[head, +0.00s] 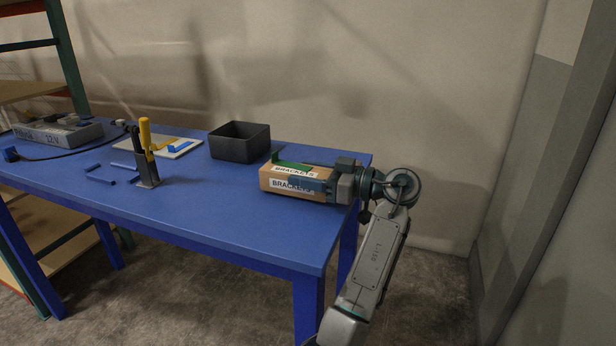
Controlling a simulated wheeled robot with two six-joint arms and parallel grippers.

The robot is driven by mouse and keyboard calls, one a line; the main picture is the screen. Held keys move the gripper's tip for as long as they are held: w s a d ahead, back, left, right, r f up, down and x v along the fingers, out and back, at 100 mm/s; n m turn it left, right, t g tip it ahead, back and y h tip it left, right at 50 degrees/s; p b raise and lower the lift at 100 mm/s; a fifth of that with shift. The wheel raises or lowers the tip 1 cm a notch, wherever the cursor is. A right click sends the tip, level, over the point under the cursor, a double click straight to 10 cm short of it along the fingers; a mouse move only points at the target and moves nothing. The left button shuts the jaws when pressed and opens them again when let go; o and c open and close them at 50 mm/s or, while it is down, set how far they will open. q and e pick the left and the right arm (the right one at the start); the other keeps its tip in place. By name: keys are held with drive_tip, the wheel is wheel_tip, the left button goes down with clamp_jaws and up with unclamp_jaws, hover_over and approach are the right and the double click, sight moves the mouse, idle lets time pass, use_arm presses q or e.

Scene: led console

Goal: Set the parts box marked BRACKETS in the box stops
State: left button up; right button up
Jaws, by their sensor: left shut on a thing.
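The parts box (267,176) is tan cardboard with white labels reading BRACKETS on its top and front. It is at the right end of the blue table, near the back edge. My left gripper (312,183) is shut on it from the right side, and a finger covers part of the front label. A green piece shows along the box's top. I cannot tell whether the box touches the table. Low blue strips, which look like the box stops (99,180), lie on the left half of the table, well away from the box. My right gripper is not in view.
A toggle clamp with a yellow handle (146,136) stands just right of the strips. Behind are a pale board (187,153) with a blue piece and an open dark bin (237,147). A grey 12V unit (58,132) with a cable is at far left. The front middle table is clear.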

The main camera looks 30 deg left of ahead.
use_arm(q)
drive_tip(key=shift+f, duration=0.45)
drive_tip(key=o, duration=1)
drive_tip(key=shift+o, duration=0.2)
drive_tip(key=shift+r, duration=0.15)
drive_tip(key=b+v, duration=0.1)
drive_tip(key=v, duration=1.1)
